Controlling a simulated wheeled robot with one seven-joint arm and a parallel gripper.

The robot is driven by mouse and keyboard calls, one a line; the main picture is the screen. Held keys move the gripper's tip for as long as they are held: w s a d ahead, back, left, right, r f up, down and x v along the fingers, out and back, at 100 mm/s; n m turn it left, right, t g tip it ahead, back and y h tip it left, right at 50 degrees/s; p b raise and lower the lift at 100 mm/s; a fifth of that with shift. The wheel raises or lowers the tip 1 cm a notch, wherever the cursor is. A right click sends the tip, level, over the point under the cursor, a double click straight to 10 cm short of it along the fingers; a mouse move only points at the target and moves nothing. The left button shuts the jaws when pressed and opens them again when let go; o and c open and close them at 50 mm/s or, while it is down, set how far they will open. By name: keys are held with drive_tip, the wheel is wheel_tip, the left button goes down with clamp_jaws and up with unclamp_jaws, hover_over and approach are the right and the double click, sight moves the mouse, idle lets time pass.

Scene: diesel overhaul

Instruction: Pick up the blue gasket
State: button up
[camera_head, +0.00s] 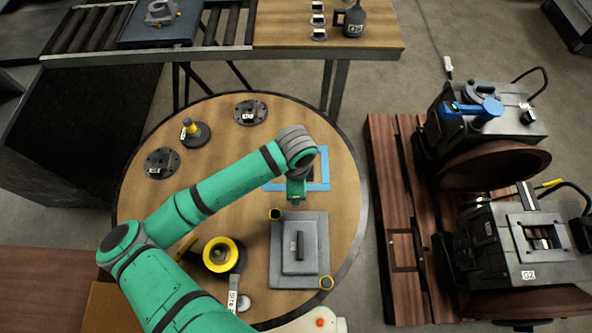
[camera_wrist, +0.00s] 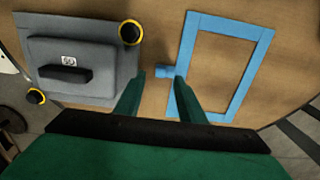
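The blue gasket (camera_head: 325,168) is a flat rectangular frame lying on the round wooden table, partly hidden by my arm in the head view. In the wrist view the gasket (camera_wrist: 257,75) lies right of centre, with a small tab on its left side. My gripper (camera_wrist: 160,78) is open, with its two green fingers apart. The tab shows between and just beyond the fingertips, close to the right finger; I cannot tell whether they touch. In the head view my gripper (camera_head: 297,197) is over the near edge of the gasket.
A grey cover plate (camera_head: 314,225) with a dark handle and yellow-ringed corners lies close to the gasket. A yellow-topped part (camera_head: 220,254), dark discs (camera_head: 250,112) and a yellow-tipped plunger-like part (camera_head: 195,132) are also on the table. A pallet (camera_head: 392,190) with machinery stands to the right.

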drive_tip(key=shift+f, duration=1.95)
drive_tip(key=shift+c, duration=0.6)
clamp_jaws()
drive_tip(key=shift+w+r, duration=0.1)
drive_tip(key=shift+r, duration=0.1)
